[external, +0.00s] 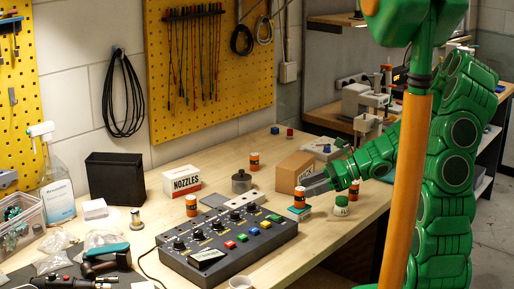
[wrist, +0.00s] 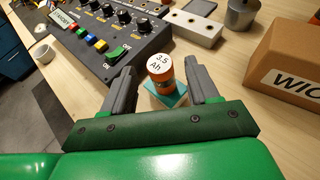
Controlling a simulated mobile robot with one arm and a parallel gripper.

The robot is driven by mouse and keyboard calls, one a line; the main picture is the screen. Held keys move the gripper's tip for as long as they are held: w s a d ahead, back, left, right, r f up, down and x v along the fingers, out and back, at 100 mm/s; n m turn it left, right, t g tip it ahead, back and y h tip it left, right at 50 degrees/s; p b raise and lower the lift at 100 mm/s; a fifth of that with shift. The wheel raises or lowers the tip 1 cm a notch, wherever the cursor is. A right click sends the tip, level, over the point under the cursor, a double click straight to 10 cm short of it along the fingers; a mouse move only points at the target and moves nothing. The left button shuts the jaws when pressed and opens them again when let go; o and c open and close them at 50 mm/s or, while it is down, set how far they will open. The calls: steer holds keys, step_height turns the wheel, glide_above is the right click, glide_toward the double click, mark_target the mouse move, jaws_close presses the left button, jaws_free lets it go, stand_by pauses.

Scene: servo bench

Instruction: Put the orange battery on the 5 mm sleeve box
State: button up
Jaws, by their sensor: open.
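An orange battery (external: 299,195) with a dark band stands upright and appears to rest on a small teal and white box (external: 299,213). That box may be the 5 mm sleeve box, but I cannot read its label. In the wrist view the battery (wrist: 162,68) shows a white top marked 3.5 Ah, with the teal box (wrist: 174,98) under it. My gripper (wrist: 160,73) is open, with one finger on each side of the battery and visible gaps between. In the external view my gripper (external: 314,185) is beside the battery, partly covering that area.
A grey control box (external: 225,245) with knobs and coloured switches lies left of the battery. Other orange batteries stand at the left (external: 191,205) and farther back (external: 254,161). A cardboard box (external: 294,172) is behind; a green-and-white container (external: 341,206) stands to the right.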

steer(key=shift+v, duration=4.95)
steer(key=shift+s, duration=0.1)
steer(key=s+d+r+n+g+h, duration=0.25)
steer(key=s+n+h, duration=0.35)
steer(key=s+n, duration=0.65)
steer(key=s+d+r+n+h, duration=0.3)
steer(key=s+d+n+h, duration=0.2)
steer(key=d, duration=0.7)
steer(key=s+h, duration=0.2)
steer(key=s, duration=0.2)
steer(key=shift+s+d+t, duration=0.2)
steer(key=shift+s+t, duration=0.1)
steer(key=shift+t, duration=0.05)
